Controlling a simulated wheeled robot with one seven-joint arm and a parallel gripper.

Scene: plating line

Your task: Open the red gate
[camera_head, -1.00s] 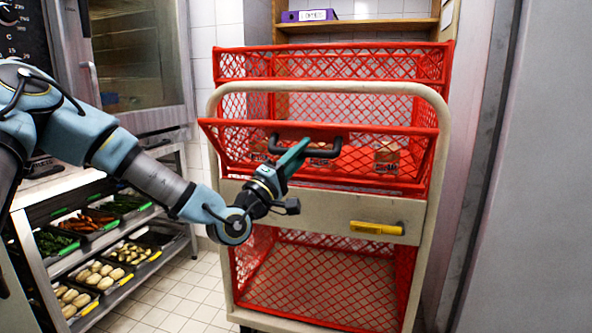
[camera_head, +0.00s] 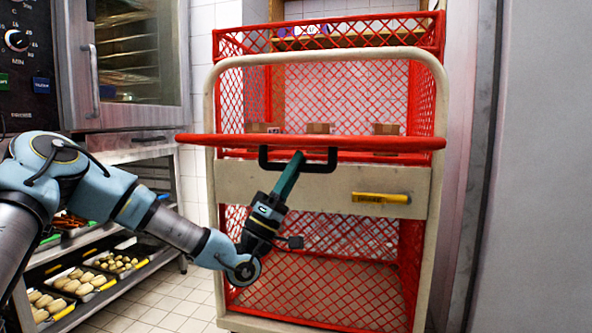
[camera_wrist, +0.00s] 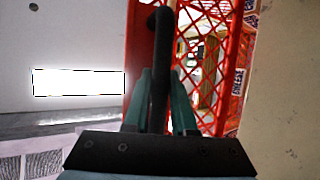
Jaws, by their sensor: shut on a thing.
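The red gate (camera_head: 390,144) is a panel on the front of the red mesh cart. In the head view it shows nearly edge-on, folded down to about level and sticking out toward me. A black bar handle (camera_head: 320,166) hangs from its front edge. My gripper (camera_head: 297,163) reaches up from below and is shut on the handle. In the wrist view the black handle (camera_wrist: 159,70) runs between the two green fingers (camera_wrist: 162,110), with the red gate edge beside it. The gate's inner face is mostly hidden.
Several small boxes (camera_head: 320,128) stand on the cart's upper shelf behind the gate. A beige panel with a yellow handle (camera_head: 381,198) lies below. A steel rack with food trays (camera_head: 75,282) and an oven (camera_head: 130,60) are at left. A grey wall is close at right.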

